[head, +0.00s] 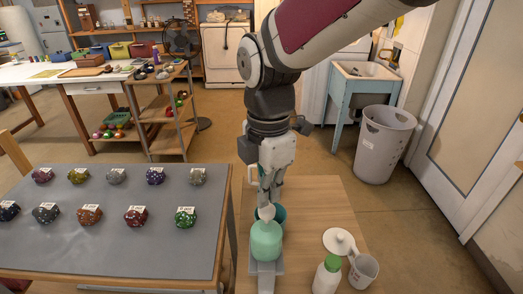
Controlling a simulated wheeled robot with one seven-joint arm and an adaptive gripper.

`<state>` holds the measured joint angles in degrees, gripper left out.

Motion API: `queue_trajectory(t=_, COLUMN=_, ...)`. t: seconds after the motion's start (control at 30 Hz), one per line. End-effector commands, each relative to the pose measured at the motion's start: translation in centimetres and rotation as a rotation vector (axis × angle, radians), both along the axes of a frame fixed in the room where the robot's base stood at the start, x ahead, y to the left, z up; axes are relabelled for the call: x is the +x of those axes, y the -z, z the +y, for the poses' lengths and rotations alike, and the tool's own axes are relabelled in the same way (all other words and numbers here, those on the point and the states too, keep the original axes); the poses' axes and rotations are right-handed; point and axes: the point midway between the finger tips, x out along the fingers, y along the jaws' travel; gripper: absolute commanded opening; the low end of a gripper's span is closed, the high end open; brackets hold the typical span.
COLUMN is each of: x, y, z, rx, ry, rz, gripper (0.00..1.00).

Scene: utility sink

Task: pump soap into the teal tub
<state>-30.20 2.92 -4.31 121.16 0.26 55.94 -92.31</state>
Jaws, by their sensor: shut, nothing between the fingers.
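A mint-green soap bottle (266,241) stands upright near the front of the wooden table, with a pale pump head (266,213) on top. The teal tub (281,213) is just behind the bottle and mostly hidden by it and by my gripper. My gripper (265,198) points down, shut and empty, right over the pump head. I cannot tell whether the fingertips touch it. The pump's spout is not clear to see.
A grey piece (266,275) lies under and in front of the bottle. At right are a white lid (339,241), a green-capped white bottle (327,274) and a white mug (363,270). At left, a grey-topped table (130,245) holds several labelled lumps. The table's right rear is clear.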

Motion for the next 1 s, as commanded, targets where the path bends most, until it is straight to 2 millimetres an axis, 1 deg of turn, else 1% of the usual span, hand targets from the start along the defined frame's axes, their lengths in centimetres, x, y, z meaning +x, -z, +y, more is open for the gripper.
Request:
queue_trajectory(t=0.33, x=0.0, y=0.2, z=0.0, rx=0.000, ry=0.000, rz=0.000, gripper=0.00)
queue_trajectory(t=1.0, x=0.0, y=2.3, z=0.0, rx=0.000, ry=0.001, rz=0.000, gripper=0.00)
